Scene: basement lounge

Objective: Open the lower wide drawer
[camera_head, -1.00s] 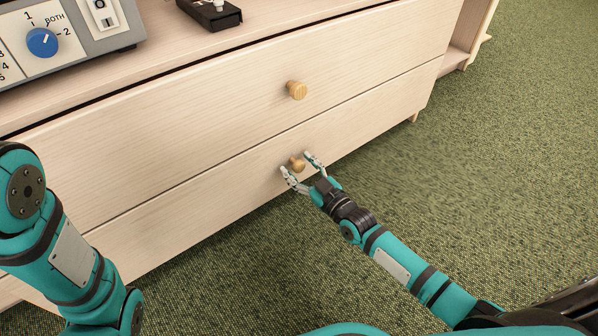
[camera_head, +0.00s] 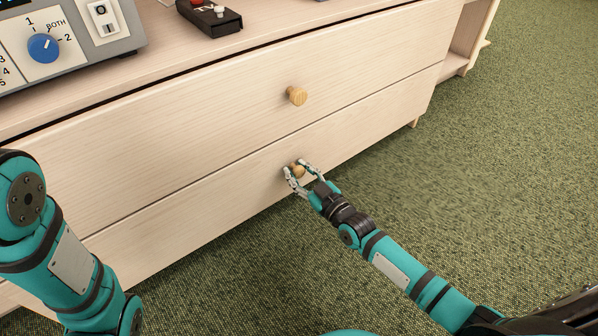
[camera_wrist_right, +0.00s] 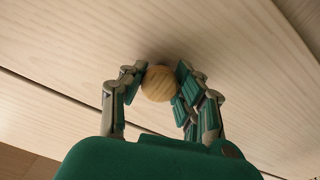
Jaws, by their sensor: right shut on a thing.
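The lower wide drawer (camera_head: 215,205) is a pale wood front under a matching upper drawer (camera_head: 190,125). It looks flush with the cabinet. Its round wooden knob (camera_head: 298,170) also shows in the right wrist view (camera_wrist_right: 159,84). My right gripper (camera_head: 303,169) is shut on this knob, with a finger on each side of it; the fingers also show close around it in the right wrist view (camera_wrist_right: 160,88). My left arm shows at the left edge of the head view, but its gripper is out of view.
The upper drawer's knob (camera_head: 297,96) is free. A grey device with a blue dial (camera_head: 43,48) and a black box (camera_head: 210,16) stand on the cabinet top. Green carpet (camera_head: 480,170) lies open in front and to the right. An open shelf (camera_head: 458,55) is at the right end.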

